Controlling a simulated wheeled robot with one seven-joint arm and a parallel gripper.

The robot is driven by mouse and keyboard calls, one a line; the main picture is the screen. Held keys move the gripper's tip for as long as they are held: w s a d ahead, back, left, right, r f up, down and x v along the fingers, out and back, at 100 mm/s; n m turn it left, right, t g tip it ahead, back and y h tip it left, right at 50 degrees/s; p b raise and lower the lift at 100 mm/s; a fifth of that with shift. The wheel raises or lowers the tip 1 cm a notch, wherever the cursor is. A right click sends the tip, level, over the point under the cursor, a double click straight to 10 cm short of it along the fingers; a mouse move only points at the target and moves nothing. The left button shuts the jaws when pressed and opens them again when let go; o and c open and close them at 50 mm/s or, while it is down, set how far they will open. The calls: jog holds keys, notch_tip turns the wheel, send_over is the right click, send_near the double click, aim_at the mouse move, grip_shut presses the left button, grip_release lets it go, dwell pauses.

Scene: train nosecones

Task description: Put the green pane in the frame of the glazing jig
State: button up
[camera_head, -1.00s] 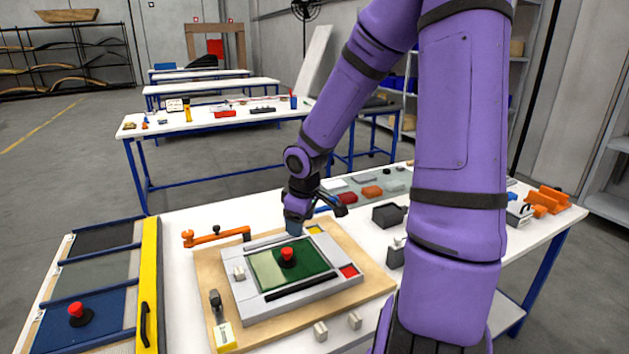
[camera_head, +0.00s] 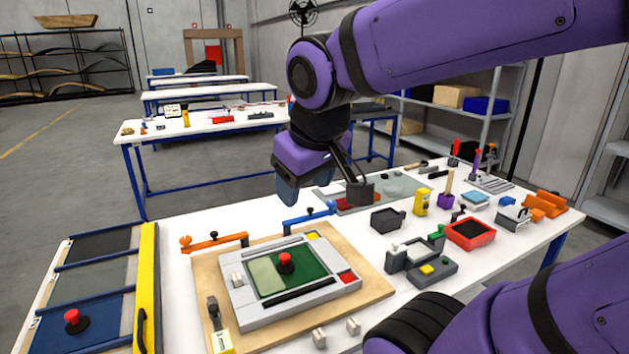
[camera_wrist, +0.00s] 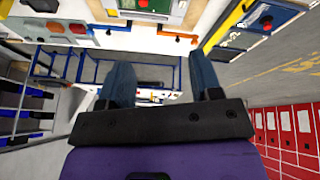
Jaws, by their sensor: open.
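The green pane (camera_head: 309,268), with a red knob (camera_head: 286,262) on it, lies within the grey frame of the glazing jig (camera_head: 240,309). A paler strip shows at the pane's left side. The jig sits on a wooden board (camera_head: 374,283). My gripper (camera_head: 287,190) is raised above and behind the jig, apart from the pane. In the wrist view my gripper's two fingers (camera_wrist: 158,80) stand wide apart with nothing between them. The jig shows upside down at the top of the wrist view, partly cut off.
A yellow-edged rack (camera_head: 147,290) with a blue pane (camera_head: 75,325) and darker panes stands at left. Orange (camera_head: 214,241) and blue (camera_head: 309,217) clamp-like arms lie behind the jig. Grey fixtures (camera_head: 420,263), a red tray (camera_head: 470,234) and a yellow block (camera_head: 422,202) crowd the right.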

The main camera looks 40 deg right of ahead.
jog(key=shift+s+a+r+t+y, duration=0.15)
jog(key=shift+s+r+y, duration=0.1)
jog(key=shift+s, duration=0.3)
jog(key=shift+s+a+r+t+y, duration=0.1)
jog(key=shift+s+a+r+y, duration=0.15)
jog(key=shift+s, duration=0.35)
jog(key=shift+s+a+r+t+y, duration=0.1)
jog(key=shift+s+r+y, duration=0.15)
jog(key=shift+s, duration=0.3)
